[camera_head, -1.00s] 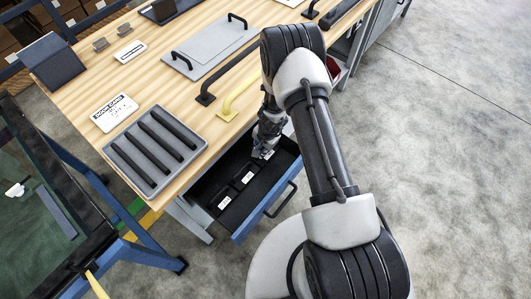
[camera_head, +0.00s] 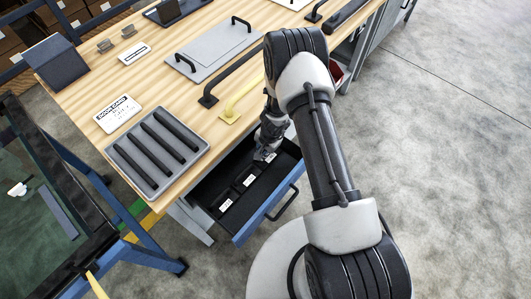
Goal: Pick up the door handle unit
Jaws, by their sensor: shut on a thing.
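The open drawer (camera_head: 285,206) under the workbench holds black units with white labels in a row. One labelled unit (camera_head: 226,205) is at the front left and another (camera_head: 250,181) is in the middle. My gripper (camera_head: 265,154) points down into the far part of the drawer, shut on a third black unit, which I take as the door handle unit (camera_head: 271,157). Only its white label and a bit of dark body show beside the fingers. I cannot tell whether it is clear of the drawer floor.
The wooden bench top (camera_head: 180,105) overhangs the drawer's back. On it are a grey tray (camera_head: 117,153) with black bars, a door card (camera_head: 117,113), a yellow handle (camera_head: 232,113) and a grey plate (camera_head: 212,50). A blue-framed stand (camera_head: 150,243) is at left. Floor at right is clear.

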